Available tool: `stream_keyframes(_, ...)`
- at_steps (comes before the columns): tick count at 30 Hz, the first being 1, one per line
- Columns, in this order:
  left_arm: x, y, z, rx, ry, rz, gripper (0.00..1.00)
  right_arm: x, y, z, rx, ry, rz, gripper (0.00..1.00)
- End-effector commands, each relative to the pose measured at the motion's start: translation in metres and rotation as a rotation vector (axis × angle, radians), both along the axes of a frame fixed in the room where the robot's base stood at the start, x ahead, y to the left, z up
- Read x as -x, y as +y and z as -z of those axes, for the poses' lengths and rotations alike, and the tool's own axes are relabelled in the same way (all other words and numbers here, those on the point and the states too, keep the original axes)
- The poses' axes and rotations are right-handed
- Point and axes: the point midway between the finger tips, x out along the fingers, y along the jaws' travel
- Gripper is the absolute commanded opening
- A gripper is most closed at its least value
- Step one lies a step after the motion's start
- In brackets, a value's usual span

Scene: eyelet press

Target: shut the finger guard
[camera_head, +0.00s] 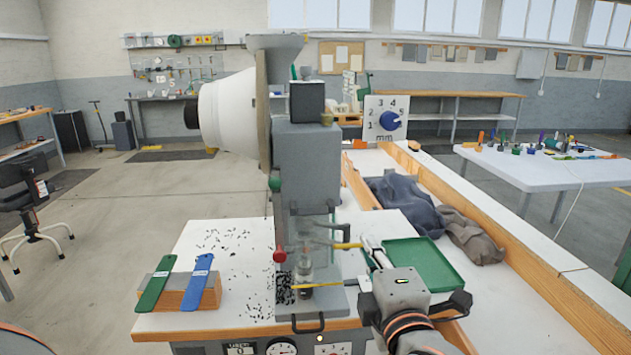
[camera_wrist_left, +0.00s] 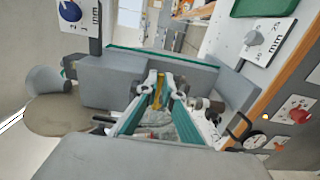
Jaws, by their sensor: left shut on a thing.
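The grey press (camera_head: 308,165) stands on the front bench with a white drum on its left side. The finger guard shows only faintly, as a clear piece low on the press front; its outline is hard to make out, so I cannot tell how far it is open. A yellow bar (camera_head: 348,245) sticks out to the right at that height. My left gripper (camera_head: 372,247) reaches up from the lower right to the bar's end. In the left wrist view its teal-padded fingers close on a yellow piece (camera_wrist_left: 158,94), which looks like this bar. My right gripper is out of view.
A red knob (camera_head: 280,255) sits left of the press front. A wooden block (camera_head: 185,295) with a green and a blue strip lies at the bench's left. A green tray (camera_head: 425,268) and dark cloths (camera_head: 405,197) lie right. Dark bits are scattered left of the press.

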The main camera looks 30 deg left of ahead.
Motion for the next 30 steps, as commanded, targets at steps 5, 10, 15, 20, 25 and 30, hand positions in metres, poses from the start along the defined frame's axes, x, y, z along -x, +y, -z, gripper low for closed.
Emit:
stream_keyframes(5,-0.001,0.001,0.002,0.001,0.002,0.000,0.01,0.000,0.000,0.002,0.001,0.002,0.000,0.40)
stream_keyframes(10,-0.001,0.001,0.003,0.001,0.002,0.000,0.01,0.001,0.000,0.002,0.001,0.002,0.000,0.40)
stream_keyframes(15,-0.007,0.005,0.010,-0.001,0.003,-0.001,0.01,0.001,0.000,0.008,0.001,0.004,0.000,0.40)
stream_keyframes(20,-0.012,0.008,0.016,0.000,0.002,0.000,0.01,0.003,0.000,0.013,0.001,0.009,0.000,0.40)
stream_keyframes(25,-0.012,0.008,0.015,0.002,0.002,0.001,0.01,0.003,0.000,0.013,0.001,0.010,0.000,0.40)
stream_keyframes(30,-0.014,0.009,0.016,0.001,0.003,0.001,0.01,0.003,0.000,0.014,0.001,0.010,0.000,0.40)
